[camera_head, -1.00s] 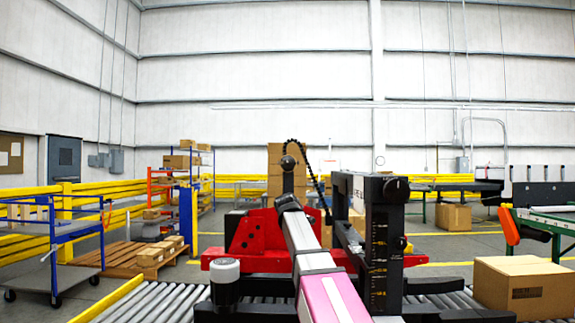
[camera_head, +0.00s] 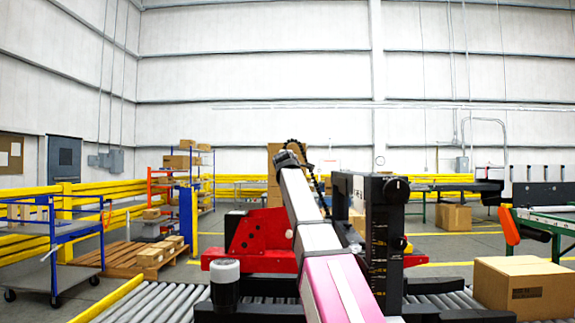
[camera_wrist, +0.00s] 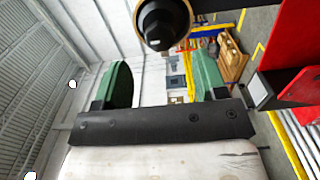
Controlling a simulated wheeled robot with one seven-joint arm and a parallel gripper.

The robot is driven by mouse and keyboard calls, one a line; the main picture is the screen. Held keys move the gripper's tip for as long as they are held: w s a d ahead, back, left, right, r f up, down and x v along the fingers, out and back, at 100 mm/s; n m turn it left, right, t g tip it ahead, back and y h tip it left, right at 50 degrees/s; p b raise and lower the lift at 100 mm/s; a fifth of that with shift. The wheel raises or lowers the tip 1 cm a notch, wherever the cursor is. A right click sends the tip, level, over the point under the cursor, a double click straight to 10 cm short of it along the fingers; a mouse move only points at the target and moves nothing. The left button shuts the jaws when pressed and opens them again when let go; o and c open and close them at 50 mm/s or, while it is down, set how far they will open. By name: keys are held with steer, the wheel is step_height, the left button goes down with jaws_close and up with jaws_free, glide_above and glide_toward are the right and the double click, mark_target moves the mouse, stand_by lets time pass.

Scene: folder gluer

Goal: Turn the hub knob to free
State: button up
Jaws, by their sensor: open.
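In the wrist view, a black round knob (camera_wrist: 163,23) with a tan ring around it shows at the top middle, cut off by the picture's edge. I take it to be the hub knob, but its marks cannot be read. My gripper (camera_wrist: 160,72) shows two green fingers, spread apart on a dark bar, with nothing between them. The knob appears past the fingertips, apart from them and roughly in line with the gap. In the head view, my arm hides much of the gripper's area in front of the red machine part (camera_head: 262,232).
A black upright frame (camera_head: 385,240) with a round black knob (camera_head: 397,189) stands just right of my arm. A white-topped cylinder (camera_head: 225,272) stands left. Rollers (camera_head: 150,303) run along the front, and a cardboard box (camera_head: 523,287) sits at right.

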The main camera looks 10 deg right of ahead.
steer(key=w, duration=0.3)
steer(key=w+d, duration=0.1)
steer(key=w, duration=0.2)
steer(key=shift+w+d, duration=0.15)
steer(key=shift+w, duration=0.25)
steer(key=c, duration=0.9)
